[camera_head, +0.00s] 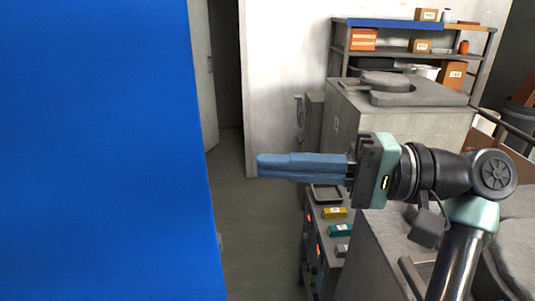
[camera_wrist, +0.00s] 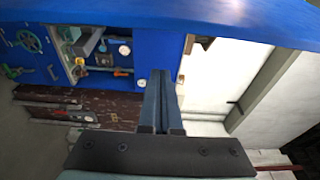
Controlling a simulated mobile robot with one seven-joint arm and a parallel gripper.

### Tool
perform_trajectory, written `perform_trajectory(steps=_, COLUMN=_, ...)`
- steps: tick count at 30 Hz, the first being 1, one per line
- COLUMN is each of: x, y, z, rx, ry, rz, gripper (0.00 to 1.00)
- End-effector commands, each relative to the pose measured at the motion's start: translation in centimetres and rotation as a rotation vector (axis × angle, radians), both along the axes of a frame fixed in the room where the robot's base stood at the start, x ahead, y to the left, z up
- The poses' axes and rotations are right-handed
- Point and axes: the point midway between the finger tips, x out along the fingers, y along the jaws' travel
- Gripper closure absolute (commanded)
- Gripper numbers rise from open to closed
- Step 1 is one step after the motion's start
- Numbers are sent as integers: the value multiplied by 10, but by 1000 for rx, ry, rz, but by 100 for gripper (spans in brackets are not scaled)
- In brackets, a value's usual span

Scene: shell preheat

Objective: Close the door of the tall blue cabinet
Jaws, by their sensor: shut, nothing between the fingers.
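A large flat blue panel (camera_head: 100,150) fills the left of the head view, very close. It seems to be part of the tall blue cabinet; I cannot tell whether it is the door or a side. In the wrist view a blue surface (camera_wrist: 190,14) crosses the top, above and beyond my fingers. No handle or hinge shows on it. My gripper (camera_head: 261,165) points left with long blue-grey fingers shut together and empty. In the head view its tips are right of the panel's edge, with a visible gap. The fingers also show in the wrist view (camera_wrist: 160,85).
Blue equipment with gauges and a handwheel (camera_wrist: 28,40) stands beyond in the wrist view. An open doorway (camera_head: 226,70) is behind the panel's edge. A grey machine (camera_head: 400,110), a shelf rack (camera_head: 410,55) and small coloured boxes (camera_head: 335,213) are at right. Floor (camera_head: 245,230) is clear between.

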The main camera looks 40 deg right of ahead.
Motion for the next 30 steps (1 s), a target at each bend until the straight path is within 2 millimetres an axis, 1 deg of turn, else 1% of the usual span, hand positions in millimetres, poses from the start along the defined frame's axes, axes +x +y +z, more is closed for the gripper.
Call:
perform_trajectory(steps=1, x=8, y=9, z=4, rx=2, ry=4, rz=4, gripper=100)
perform_trajectory(steps=3, x=18, y=21, z=4, rx=1, ry=3, rz=5, gripper=100)
perform_trajectory(steps=10, x=52, y=57, z=5, rx=1, ry=3, rz=5, gripper=100)
perform_trajectory(steps=15, x=30, y=64, z=3, rx=1, ry=2, rz=-2, gripper=100)
perform_trajectory(steps=18, x=22, y=68, z=2, rx=1, ry=1, rz=-1, gripper=100)
perform_trajectory(steps=22, x=16, y=70, z=1, rx=0, ry=1, rz=-1, gripper=100)
perform_trajectory(steps=30, x=15, y=71, z=0, rx=0, ry=1, rz=0, gripper=100)
